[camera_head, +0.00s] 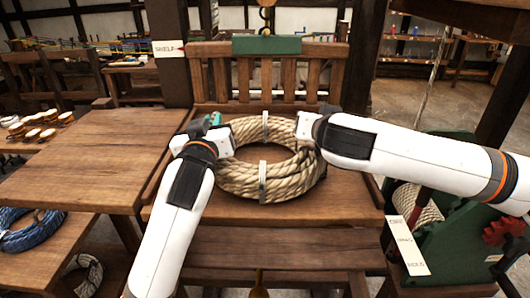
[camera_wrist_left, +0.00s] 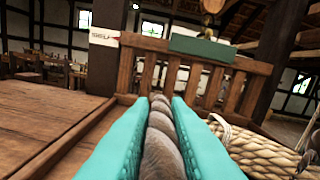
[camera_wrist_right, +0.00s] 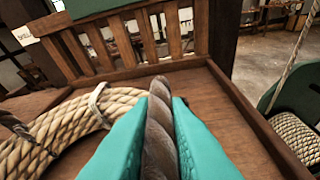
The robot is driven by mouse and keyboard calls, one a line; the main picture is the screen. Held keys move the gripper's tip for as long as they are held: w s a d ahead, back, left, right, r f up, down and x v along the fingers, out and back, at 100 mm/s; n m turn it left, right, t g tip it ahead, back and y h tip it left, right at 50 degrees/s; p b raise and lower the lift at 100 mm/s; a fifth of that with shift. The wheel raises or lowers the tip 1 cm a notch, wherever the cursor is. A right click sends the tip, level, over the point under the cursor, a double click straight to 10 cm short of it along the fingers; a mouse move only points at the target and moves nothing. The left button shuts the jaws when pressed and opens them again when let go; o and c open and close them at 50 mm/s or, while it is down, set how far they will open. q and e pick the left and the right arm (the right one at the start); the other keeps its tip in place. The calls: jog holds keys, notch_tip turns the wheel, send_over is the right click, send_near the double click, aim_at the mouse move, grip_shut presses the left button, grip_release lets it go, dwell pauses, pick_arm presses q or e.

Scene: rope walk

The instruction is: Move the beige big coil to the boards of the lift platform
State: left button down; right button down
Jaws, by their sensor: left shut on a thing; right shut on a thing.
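The beige big coil (camera_head: 262,187) of thick rope, tied with pale bands, lies flat over the boards of the lift platform (camera_head: 345,208). I cannot tell whether its underside touches the boards. My left gripper (camera_head: 213,123) is at the coil's left side, its teal fingers shut on a rope strand in the left wrist view (camera_wrist_left: 160,135). My right gripper is at the coil's right side, its fingers mostly hidden by my wrist in the head view. In the right wrist view its teal fingers (camera_wrist_right: 158,115) are shut on a strand.
A slatted back (camera_head: 285,80) with a green plate (camera_head: 266,45) rises behind the platform. A wooden table (camera_head: 90,155) adjoins on the left. A blue coil (camera_head: 30,232) lies at lower left. A green machine (camera_head: 455,240) with a rope spool stands at right.

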pick_arm(q)
jog(key=shift+a, duration=0.15)
pick_arm(e)
jog(key=shift+d+f, duration=0.1)
jog(key=shift+d, duration=0.05)
pick_arm(q)
jog(key=c, duration=1.7)
grip_release()
jog(key=shift+f, duration=0.2)
pick_arm(e)
jog(key=c, duration=1.7)
grip_release()
jog(key=shift+f, duration=0.15)
pick_arm(q)
jog(key=o, duration=0.3)
pick_arm(e)
jog(key=o, duration=0.3)
pick_arm(q)
jog(key=shift+o, duration=0.2)
jog(key=shift+f, duration=0.1)
jog(key=shift+s+f, duration=0.1)
jog(key=shift+s, duration=0.55)
pick_arm(e)
jog(key=shift+w, duration=0.3)
pick_arm(q)
jog(key=s, duration=0.6)
jog(key=shift+s+r, duration=0.35)
pick_arm(e)
jog(key=v, duration=1.2)
